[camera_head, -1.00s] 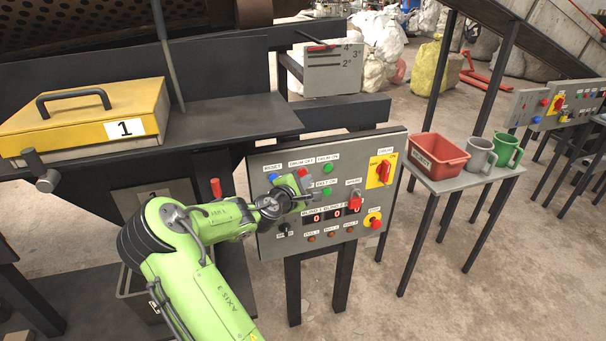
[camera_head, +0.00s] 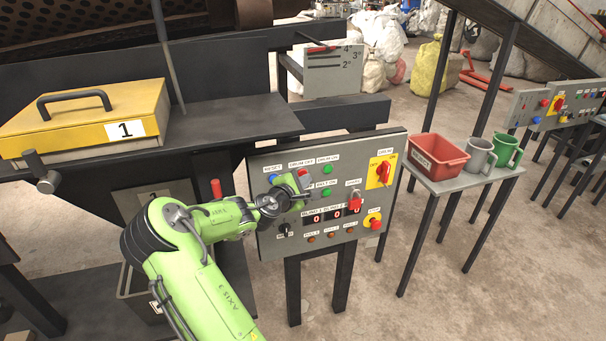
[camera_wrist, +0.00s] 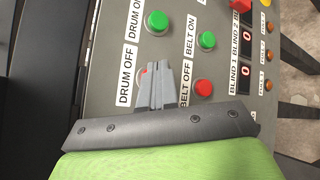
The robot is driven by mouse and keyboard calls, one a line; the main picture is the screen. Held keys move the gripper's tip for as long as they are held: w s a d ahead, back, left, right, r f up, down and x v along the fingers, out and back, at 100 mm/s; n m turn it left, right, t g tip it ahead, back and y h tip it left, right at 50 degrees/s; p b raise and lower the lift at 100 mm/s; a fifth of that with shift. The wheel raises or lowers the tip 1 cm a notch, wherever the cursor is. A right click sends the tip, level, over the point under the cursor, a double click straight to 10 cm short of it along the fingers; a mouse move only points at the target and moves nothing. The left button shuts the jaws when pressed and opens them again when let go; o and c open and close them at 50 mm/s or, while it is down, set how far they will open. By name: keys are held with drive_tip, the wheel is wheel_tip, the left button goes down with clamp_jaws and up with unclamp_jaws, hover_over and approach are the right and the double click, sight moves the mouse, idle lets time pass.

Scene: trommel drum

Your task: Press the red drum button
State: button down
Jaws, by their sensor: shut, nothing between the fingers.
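The red drum button (camera_head: 303,172) is under the DRUM OFF label in the upper row of the grey control panel (camera_head: 262,238). In the wrist view only a small bit of the red button (camera_wrist: 143,72) shows beside my fingers, and the rest is hidden behind them. My gripper (camera_head: 305,184) is shut and empty, with its fingertips (camera_wrist: 162,64) in front of the panel at this button. I cannot tell whether the fingertips touch it.
A green DRUM ON button (camera_wrist: 157,22) and a red belt button (camera_wrist: 203,88) lie close to my fingers. A green BELT ON button (camera_wrist: 206,40) is also near. A red padlock (camera_head: 355,203) and a yellow-backed drum switch (camera_head: 383,171) stick out farther right.

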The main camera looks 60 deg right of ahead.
drive_tip(key=shift+w+d, duration=0.35)
idle(0.8)
drive_tip(key=shift+s+a, duration=0.6)
drive_tip(key=shift+a, duration=0.05)
drive_tip(key=s+a, duration=0.3)
drive_tip(key=shift+s+a, duration=0.25)
idle(0.4)
idle(0.8)
